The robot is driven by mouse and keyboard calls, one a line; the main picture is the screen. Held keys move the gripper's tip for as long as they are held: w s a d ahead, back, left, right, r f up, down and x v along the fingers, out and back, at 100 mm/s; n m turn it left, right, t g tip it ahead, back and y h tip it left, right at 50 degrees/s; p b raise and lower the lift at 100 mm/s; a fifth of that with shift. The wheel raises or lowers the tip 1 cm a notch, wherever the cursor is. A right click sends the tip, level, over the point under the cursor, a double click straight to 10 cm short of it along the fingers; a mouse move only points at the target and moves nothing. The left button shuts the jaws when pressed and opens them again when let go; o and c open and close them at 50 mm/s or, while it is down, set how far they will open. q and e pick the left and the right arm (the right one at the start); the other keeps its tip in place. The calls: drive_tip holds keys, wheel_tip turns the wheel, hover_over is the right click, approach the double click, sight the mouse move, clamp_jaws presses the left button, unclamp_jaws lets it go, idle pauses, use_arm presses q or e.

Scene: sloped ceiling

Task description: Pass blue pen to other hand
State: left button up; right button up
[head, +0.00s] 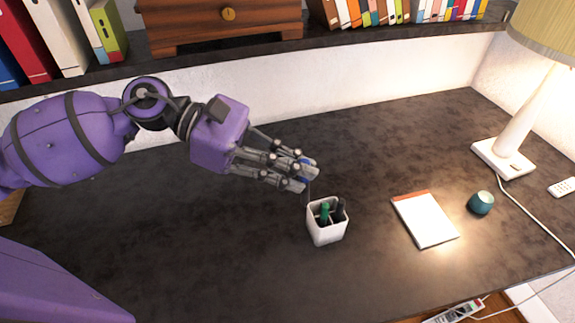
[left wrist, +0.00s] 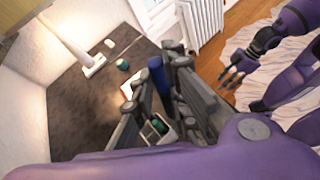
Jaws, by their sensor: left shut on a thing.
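My left gripper (head: 306,172) is shut on the blue pen (head: 304,181), above and just behind the white pen cup (head: 318,234). The fingers hide much of the pen in the head view. In the left wrist view the blue pen (left wrist: 157,74) stands out between the fingers of my left gripper (left wrist: 160,85). My right gripper (left wrist: 236,72) shows only in the left wrist view, off to the right, with its fingers spread and empty.
The cup holds a green pen (head: 325,211) and dark ones. A shelf (head: 330,47) runs along the back. The desk's left and front are clear.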

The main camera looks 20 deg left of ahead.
drive_tip(key=shift+w+a+r, duration=0.15)
drive_tip(key=shift+w+r, duration=0.1)
drive_tip(key=shift+w, duration=0.25)
drive_tip(key=shift+s+f, duration=0.1)
drive_tip(key=shift+s, duration=0.15)
drive_tip(key=shift+c, duration=0.5)
drive_tip(key=w+r+n+t, duration=0.45)
drive_tip(key=r+n, duration=0.45)
drive_tip(key=n, duration=0.4)
drive_tip(key=w+r+n+t, duration=0.3)
drive_tip(key=w+r+n, duration=0.3)
drive_tip(key=r+n, duration=0.5)
drive_tip(key=w+a+r+n+t+y, duration=0.1)
drive_tip(key=w+a+r+n, duration=0.1)
drive_tip(key=a+r+n, duration=0.65)
drive_tip(key=w+a+r+n+t, duration=0.15)
drive_tip(key=a+r+n, duration=0.35)
drive_tip(key=a+r, duration=0.6)
use_arm(q)
drive_tip(key=w+d+m+g+y, duration=0.1)
drive_tip(key=w+d+m+g, duration=0.5)
drive_tip(key=w, duration=0.5)
drive_tip(key=shift+d+f+g+y, duration=0.25)
drive_tip(key=shift+f+g+y, duration=0.15)
drive_tip(key=shift+g, duration=0.4)
use_arm(e)
drive_tip(key=w+a, duration=0.1)
drive_tip(key=w, duration=1.1)
drive_tip(key=shift+f, duration=0.15)
